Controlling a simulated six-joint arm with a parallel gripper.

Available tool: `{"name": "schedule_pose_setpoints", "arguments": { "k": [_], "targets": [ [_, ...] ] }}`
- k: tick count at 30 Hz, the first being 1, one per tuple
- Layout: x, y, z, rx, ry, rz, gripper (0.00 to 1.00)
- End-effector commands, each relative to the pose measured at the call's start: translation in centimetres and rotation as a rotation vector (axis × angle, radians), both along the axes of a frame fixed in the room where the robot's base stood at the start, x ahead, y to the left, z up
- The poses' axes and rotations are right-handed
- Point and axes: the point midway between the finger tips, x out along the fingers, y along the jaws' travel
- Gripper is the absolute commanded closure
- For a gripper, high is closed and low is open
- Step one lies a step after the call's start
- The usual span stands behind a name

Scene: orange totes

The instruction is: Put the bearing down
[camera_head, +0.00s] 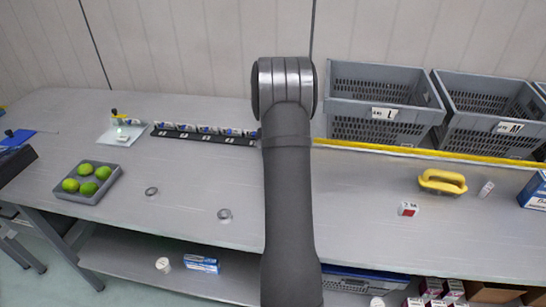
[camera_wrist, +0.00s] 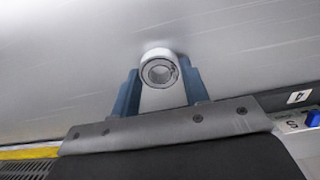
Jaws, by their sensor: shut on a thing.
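A bearing (camera_wrist: 160,71), a small grey metal ring, is held between the blue fingers of my gripper (camera_wrist: 161,78) in the wrist view. My gripper is shut on it, with the ring's open face turned towards the camera. The bare grey table top (camera_wrist: 60,60) lies behind it; I cannot tell the gap between them. In the head view my arm hides the gripper and the held bearing. Two similar metal rings lie flat on the table in the head view, one at the left (camera_head: 151,191) and one nearer the front (camera_head: 224,214).
A numbered black rack (camera_head: 205,133) runs along the table's back, left of my arm. A grey tray of green fruit (camera_head: 88,182) is at the left. Grey crates (camera_head: 385,95) stand behind a yellow strip (camera_head: 420,152). The front middle is mostly clear.

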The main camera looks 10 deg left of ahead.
Motion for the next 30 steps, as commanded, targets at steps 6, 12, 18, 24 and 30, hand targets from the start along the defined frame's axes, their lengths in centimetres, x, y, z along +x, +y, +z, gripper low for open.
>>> {"name": "schedule_pose_setpoints", "arguments": {
  "k": [6,12,18,24,30],
  "targets": [
    [0.0,0.0,-0.3,0.0,0.0,0.0,0.43],
    [0.0,0.0,-0.3,0.0,0.0,0.0,0.37],
    [0.0,0.0,0.2,0.0,-0.001,0.0,0.37],
    [0.1,0.0,3.6,0.001,-0.005,0.0,0.37],
    [0.1,0.0,8.0,0.001,-0.004,0.0,0.37]
  ]
}}
